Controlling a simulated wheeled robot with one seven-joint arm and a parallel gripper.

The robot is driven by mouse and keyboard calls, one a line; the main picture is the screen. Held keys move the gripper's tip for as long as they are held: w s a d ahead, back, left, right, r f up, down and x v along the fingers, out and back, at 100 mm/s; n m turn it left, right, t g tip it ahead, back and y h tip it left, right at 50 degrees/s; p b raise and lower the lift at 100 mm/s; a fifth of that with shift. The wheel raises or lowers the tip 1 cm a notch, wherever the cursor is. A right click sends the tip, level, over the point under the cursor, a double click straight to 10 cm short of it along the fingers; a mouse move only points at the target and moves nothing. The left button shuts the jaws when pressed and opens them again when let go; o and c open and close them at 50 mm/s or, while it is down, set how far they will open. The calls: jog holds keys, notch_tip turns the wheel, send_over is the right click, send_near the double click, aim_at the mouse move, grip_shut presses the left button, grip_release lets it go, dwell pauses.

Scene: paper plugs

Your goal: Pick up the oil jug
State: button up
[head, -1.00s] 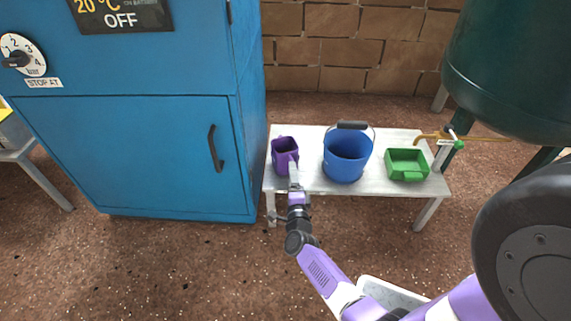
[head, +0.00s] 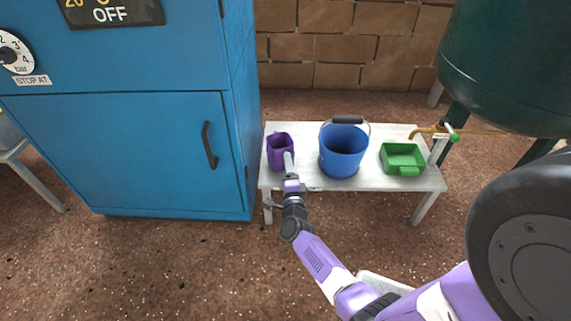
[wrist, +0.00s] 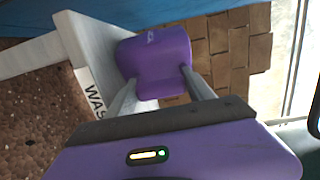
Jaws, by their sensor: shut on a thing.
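The purple jug (head: 280,151) stands upright near the left end of the pale bench (head: 306,180) in the head view. I take it to be the oil jug. In the wrist view the jug (wrist: 155,56) lies just ahead of my gripper (wrist: 158,82), between its two grey fingertips. My gripper (head: 288,160) reaches the jug's near side in the head view and is shut on it. The exact contact is hard to make out. I see no clear gap between the jug and the bench.
A blue bucket (head: 343,160) stands right of the jug on the bench. A green tray (head: 403,158) is farther right, beside a tap (head: 447,134) under a dark green tank (head: 510,70). A blue cabinet (head: 150,150) stands close at the left. A brick wall (head: 340,45) is behind.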

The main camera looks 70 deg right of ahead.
notch_tip(320, 180, up, 20)
jog(key=p, duration=1.4)
